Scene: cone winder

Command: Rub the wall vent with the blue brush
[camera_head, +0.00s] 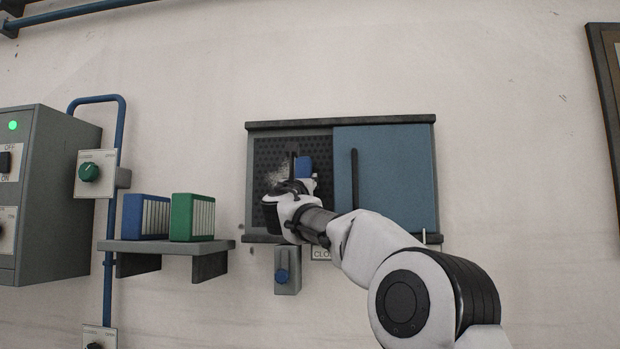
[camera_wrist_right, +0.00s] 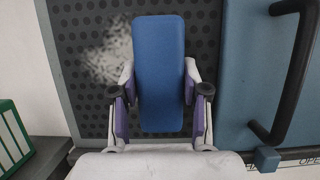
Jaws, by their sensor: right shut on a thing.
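The wall vent (camera_head: 264,153) is a dark perforated panel in the left half of a wall frame. A pale dusty patch (camera_wrist_right: 108,50) shows on the vent, left of the brush in the right wrist view. The blue brush (camera_wrist_right: 158,60) is in my right gripper (camera_wrist_right: 160,92), whose two fingers are shut on its sides. The brush is in front of the vent (camera_wrist_right: 75,15); I cannot tell whether it touches it. In the head view the brush (camera_head: 304,166) shows just above my right gripper (camera_head: 297,187). My left gripper is not in view.
A blue sliding door (camera_head: 395,175) with a dark vertical handle (camera_head: 355,180) covers the frame's right half. A grey box with a blue knob (camera_head: 282,275) hangs below. Left are a shelf (camera_head: 165,246) with a blue filter (camera_head: 146,216) and green filter (camera_head: 192,217), and a grey cabinet (camera_head: 60,200).

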